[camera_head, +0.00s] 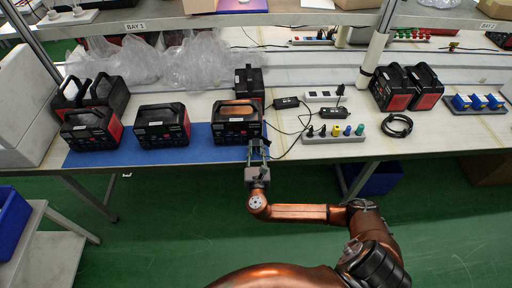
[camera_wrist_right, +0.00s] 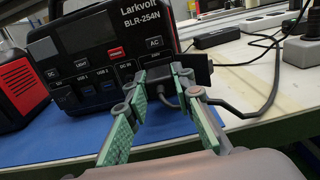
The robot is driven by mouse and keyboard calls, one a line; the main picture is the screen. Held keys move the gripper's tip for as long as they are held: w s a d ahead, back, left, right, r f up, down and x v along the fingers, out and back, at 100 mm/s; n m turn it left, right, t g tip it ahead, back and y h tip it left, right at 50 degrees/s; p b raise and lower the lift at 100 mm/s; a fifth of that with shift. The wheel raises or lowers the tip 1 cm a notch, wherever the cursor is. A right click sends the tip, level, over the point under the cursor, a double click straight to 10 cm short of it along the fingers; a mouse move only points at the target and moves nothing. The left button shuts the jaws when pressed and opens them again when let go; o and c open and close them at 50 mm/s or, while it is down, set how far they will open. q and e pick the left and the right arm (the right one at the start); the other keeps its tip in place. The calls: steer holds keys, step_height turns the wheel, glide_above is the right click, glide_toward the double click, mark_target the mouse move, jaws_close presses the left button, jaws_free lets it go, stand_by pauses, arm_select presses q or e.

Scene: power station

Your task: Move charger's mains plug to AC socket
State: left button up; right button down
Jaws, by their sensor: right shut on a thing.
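The power station (camera_head: 236,130) marked Larkvolt BLR-254N stands on the blue mat at the mat's right end. Its front panel also shows in the right wrist view (camera_wrist_right: 85,60), with the AC label (camera_wrist_right: 154,43) at the panel's right. My right gripper (camera_head: 257,144) is at the station's front right corner. In the wrist view its green-padded fingers (camera_wrist_right: 162,82) are shut on the black mains plug (camera_wrist_right: 165,92), close before the panel below the AC label. The cable runs off right. The fingers hide the socket; I cannot tell whether plug and socket touch. My left gripper is out of view.
Several similar stations (camera_head: 162,124) stand to the left. Black charger bricks (camera_head: 286,102), a white power strip (camera_head: 322,96) and a grey strip with coloured plugs (camera_head: 334,138) lie to the right. A coiled cable (camera_head: 397,125) lies further right. Loose cables cross the bench beside the station.

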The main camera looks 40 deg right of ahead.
steer(key=shift+w+d, duration=0.1)
steer(key=shift+w, duration=0.1)
steer(key=c, duration=1.6)
jaws_free()
steer(key=shift+s, duration=0.1)
steer(key=shift+s+a, duration=0.2)
steer(key=v, duration=1.1)
steer(key=shift+s+a+f, duration=0.1)
steer(key=shift+s, duration=0.1)
steer(key=shift+f, duration=0.1)
